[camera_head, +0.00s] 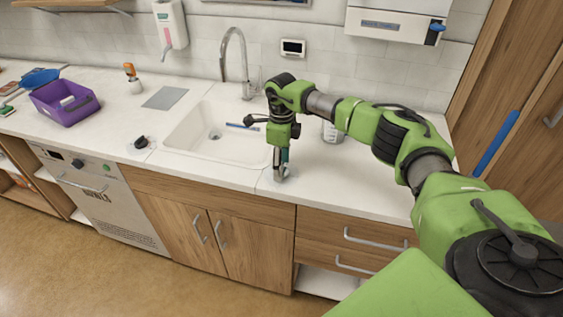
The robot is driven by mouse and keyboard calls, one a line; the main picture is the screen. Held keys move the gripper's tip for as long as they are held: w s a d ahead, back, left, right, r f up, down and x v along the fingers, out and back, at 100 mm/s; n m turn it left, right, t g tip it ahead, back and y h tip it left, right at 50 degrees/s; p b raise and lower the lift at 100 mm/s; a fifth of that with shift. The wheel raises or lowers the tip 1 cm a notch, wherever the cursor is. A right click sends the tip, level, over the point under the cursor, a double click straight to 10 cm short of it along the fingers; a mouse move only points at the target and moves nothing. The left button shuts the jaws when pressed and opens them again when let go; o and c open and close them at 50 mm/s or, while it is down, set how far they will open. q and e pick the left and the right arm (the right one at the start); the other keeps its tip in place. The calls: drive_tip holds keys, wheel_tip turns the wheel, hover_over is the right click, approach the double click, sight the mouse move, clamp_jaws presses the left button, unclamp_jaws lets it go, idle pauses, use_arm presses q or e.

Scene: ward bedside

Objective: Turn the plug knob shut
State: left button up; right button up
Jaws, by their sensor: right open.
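My right gripper (280,172) points down at the counter's front edge, just right of the sink (172,132). It is open. A small pale round piece, which may be the plug knob (285,178), sits on the counter at its fingertips. The fingers hide most of it, so I cannot tell its setting or whether they touch it. The sink's drain (215,134) shows as a grey disc in the basin floor. My left gripper is not in view.
A curved metal tap (243,62) stands behind the sink. A blue stick (242,127) lies in or across the basin. A small black object (141,143) is left of the sink. A purple basket (64,103) stands farther left. A cup-like vessel (333,132) stands behind my right arm.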

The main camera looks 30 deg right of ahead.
drive_tip(key=c, duration=1.1)
drive_tip(key=shift+c, duration=0.2)
drive_tip(key=shift+m, duration=0.3)
drive_tip(key=m, duration=1.2)
drive_tip(key=shift+r, duration=0.1)
drive_tip(key=m+p, duration=0.1)
drive_tip(key=m, duration=0.4)
drive_tip(key=shift+m, duration=0.4)
